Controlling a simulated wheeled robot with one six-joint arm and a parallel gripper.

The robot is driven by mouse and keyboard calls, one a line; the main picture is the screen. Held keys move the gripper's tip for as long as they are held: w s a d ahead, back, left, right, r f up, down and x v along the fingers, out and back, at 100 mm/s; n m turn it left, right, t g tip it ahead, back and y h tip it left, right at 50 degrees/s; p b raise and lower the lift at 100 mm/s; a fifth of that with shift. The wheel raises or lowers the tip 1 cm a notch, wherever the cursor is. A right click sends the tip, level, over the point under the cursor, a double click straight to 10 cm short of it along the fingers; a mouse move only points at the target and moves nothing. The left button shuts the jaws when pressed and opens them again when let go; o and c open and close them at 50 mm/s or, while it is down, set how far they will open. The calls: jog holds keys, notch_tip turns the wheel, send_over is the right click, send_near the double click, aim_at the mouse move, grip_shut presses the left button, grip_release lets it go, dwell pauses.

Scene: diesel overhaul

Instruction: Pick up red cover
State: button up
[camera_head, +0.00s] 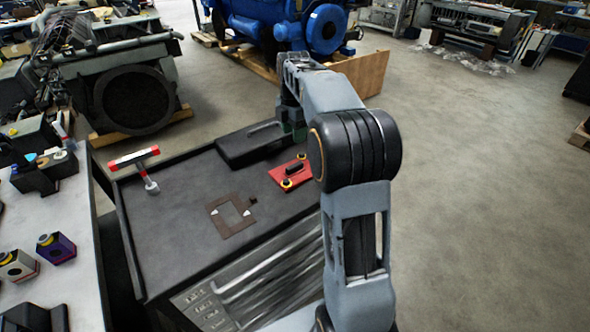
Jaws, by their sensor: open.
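The red cover (276,176) is a flat red plate on the dark top of the workbench cart (180,221), right of its middle. It has a black handle on top and yellow-ringed black knobs near its front and right corners. My arm hides part of its right side. My gripper (292,130) is only partly seen at the far end of my arm, behind the cover and near the right end of a black case. It is open and apart from the cover; its fingertips are hard to make out.
A black case (245,147) lies behind the cover. A brown gasket-like frame (231,216) lies flat to its left. A red and white T-shaped tool (148,184) stands at the left edge. A grey side table (85,255) holds several small parts. Open floor lies to the right.

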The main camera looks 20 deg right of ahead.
send_over(295, 165)
jog(key=f, duration=0.7)
jog(key=shift+w+f, duration=0.25)
jog(key=shift+f, duration=0.15)
jog(key=shift+s+f+p, duration=0.2)
jog(key=shift+f+p, duration=0.65)
jog(key=shift+f, duration=1.85)
jog(key=shift+c, duration=0.3)
grip_shut()
